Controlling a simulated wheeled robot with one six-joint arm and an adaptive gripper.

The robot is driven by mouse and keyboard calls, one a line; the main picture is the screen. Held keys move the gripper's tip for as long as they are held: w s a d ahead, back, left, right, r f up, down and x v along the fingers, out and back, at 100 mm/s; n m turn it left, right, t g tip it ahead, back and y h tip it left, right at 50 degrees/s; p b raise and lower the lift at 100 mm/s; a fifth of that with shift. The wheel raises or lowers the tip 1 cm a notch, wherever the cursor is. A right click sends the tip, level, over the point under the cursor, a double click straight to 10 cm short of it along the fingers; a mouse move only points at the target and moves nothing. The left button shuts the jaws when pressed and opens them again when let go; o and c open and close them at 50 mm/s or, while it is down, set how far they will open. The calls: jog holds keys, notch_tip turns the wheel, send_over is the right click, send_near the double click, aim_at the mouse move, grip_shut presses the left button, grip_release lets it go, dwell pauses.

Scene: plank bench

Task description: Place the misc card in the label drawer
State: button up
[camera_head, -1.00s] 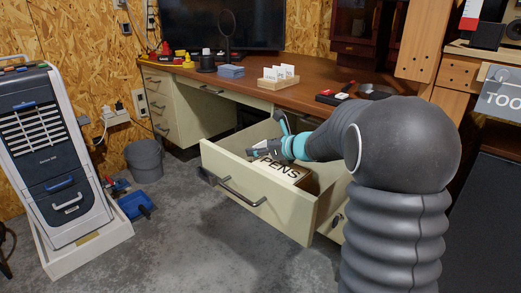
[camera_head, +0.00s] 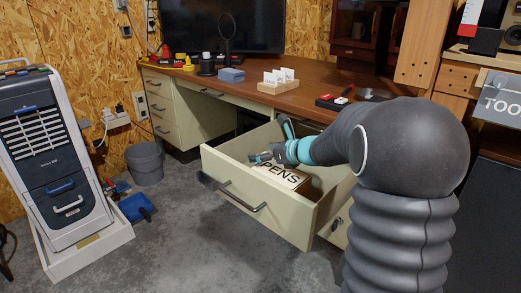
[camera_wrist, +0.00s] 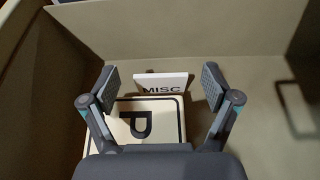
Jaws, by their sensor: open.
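The misc card (camera_wrist: 161,84) is a small white card with "MISC" in dark letters. In the wrist view it is inside the open drawer, at the far edge of the pens label. My gripper (camera_head: 262,157) is over the drawer (camera_head: 257,205). In the wrist view its fingers (camera_wrist: 159,79) are spread, one on each side of the card, with gaps between. The pens label (camera_head: 283,174) lies in the drawer below my gripper; only its "P" shows in the wrist view (camera_wrist: 133,124). I cannot tell the misc card apart in the head view.
A holder (camera_head: 277,86) with several white cards stands on the desk (camera_head: 330,77) behind the drawer. A blue box (camera_head: 231,74) is to its left. A grey bucket (camera_head: 146,163) and a wheeled unit (camera_head: 50,165) stand at left. The floor before the drawer is clear.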

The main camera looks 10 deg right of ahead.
jog(key=v, duration=1)
jog(key=shift+s+d+r, duration=0.1)
jog(key=shift+s+r, duration=0.05)
jog(key=shift+r, duration=0.1)
